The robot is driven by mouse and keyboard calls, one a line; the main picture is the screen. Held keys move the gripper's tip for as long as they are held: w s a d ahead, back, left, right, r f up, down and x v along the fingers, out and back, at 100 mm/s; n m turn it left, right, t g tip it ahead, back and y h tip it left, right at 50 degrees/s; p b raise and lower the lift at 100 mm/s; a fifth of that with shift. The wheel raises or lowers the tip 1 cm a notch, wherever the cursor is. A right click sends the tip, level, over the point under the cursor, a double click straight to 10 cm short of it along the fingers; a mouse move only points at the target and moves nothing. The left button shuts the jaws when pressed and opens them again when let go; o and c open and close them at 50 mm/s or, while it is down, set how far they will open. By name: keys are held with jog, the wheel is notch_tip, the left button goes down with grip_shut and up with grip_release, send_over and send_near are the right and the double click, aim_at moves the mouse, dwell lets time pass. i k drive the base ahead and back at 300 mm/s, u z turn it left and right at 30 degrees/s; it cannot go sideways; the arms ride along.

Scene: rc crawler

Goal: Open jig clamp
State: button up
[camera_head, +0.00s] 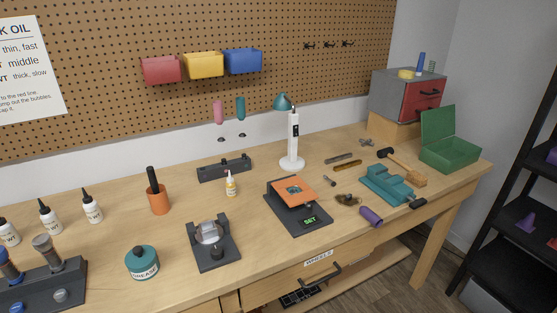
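I cannot tell for certain which item is the jig clamp. A dark grey fixture (213,259) stands near the bench's front edge, left of centre. It holds a pale, clear-looking round piece (209,232) and has a dark knob (217,253) in front. Whether any clamp on it is open or shut is too small to tell. A teal vise-like tool (387,186) sits toward the right of the bench. My gripper is not in view.
A black unit marked SET (311,229) bears an orange plate (293,190). A teal grease jar (141,262), an orange cup (158,203), a small bottle (231,184) and a white lamp (293,145) stand around. A purple cylinder (371,216) lies near the front edge. Bare wood surrounds the grey fixture.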

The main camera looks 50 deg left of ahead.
aim_at(308, 195)
jog(key=u, duration=2.05)
